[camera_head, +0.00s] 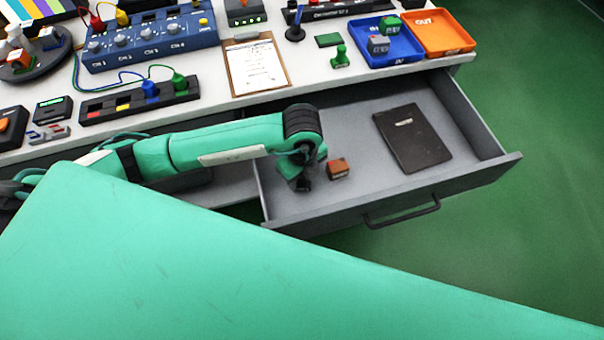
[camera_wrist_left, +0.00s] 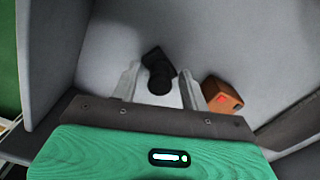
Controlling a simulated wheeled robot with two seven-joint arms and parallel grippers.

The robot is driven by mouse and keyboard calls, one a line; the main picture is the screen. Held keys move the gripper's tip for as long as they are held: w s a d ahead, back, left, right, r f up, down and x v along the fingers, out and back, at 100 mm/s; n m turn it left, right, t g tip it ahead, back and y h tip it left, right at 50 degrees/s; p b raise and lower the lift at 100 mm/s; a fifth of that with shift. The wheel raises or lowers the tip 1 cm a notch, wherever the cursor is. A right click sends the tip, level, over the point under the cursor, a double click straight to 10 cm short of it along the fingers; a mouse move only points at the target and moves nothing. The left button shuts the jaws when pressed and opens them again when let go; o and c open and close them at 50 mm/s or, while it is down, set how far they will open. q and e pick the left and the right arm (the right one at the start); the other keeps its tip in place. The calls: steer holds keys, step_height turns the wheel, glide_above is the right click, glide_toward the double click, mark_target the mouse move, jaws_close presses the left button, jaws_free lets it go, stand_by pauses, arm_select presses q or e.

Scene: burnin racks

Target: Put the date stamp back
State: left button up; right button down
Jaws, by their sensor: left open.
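My left gripper (camera_head: 306,180) reaches down into the open grey drawer (camera_head: 286,205), near its left inner side. In the left wrist view its two pale fingers (camera_wrist_left: 160,85) are apart. A small black object, which looks like the date stamp (camera_wrist_left: 158,72), lies on the drawer floor between or just beyond the fingertips; I cannot tell whether they touch it. In the head view the gripper mostly hides it. A small orange-brown block (camera_head: 337,168) with a red mark sits just right of the gripper, and it also shows in the left wrist view (camera_wrist_left: 223,97). My right gripper is not in view.
A dark flat book (camera_head: 412,138) lies in the drawer's right half. The table above holds a green stamp (camera_head: 340,57), a blue tray (camera_head: 398,58), an orange tray (camera_head: 452,48), a clipboard (camera_head: 254,66) and a blue device (camera_head: 150,41). The drawer's middle floor is clear.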

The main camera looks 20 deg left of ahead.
arm_select(q)
steer(key=shift+r, duration=0.15)
step_height(320, 180, up, 12)
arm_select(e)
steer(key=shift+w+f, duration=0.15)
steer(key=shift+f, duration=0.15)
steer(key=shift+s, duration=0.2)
